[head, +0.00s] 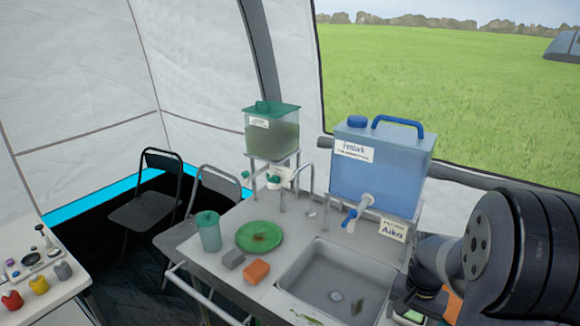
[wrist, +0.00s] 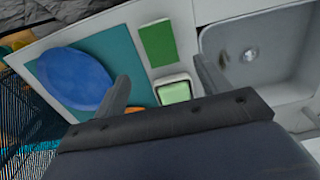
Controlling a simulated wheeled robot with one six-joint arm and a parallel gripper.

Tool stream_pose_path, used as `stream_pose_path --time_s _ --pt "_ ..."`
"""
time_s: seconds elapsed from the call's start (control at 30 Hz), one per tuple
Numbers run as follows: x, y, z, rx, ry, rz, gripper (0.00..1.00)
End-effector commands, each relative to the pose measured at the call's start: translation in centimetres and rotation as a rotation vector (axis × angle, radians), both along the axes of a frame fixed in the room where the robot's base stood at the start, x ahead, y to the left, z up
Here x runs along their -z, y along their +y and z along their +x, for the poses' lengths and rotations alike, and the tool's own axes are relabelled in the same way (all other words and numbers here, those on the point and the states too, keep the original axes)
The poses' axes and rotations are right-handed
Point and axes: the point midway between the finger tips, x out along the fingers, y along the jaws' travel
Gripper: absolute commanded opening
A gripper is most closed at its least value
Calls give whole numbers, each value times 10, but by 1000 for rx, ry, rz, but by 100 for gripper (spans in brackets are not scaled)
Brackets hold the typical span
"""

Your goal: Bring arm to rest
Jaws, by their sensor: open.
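My arm (head: 520,250) reaches in from the right edge in the head view, over the right side of the sink unit. My gripper (wrist: 160,80) shows in the wrist view with its two dark fingers spread apart and nothing held between them. Below it lie a blue round plate-like thing (wrist: 75,78) on a teal mat (wrist: 133,62), a flat green block (wrist: 158,43) and a small pale box with a green top (wrist: 173,92). In the head view the fingers are hard to make out beside the arm.
The sink (head: 330,278) holds a small leaf-like scrap. A blue water canister (head: 380,165) and a green-lidded dispenser (head: 272,135) stand behind it. A green plate (head: 259,237), teal cup (head: 208,232), grey block (head: 232,259) and orange sponge (head: 256,272) sit left of it. Chairs (head: 145,210) stand further left.

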Motion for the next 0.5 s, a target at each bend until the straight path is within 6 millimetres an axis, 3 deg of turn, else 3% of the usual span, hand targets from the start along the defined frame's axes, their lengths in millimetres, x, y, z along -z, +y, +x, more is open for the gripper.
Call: stream_pose_path --time_s 0.1,0.5 --pt "26 1 -2 0 12 4 71" --pt "90 1 -2 0 11 4 71"
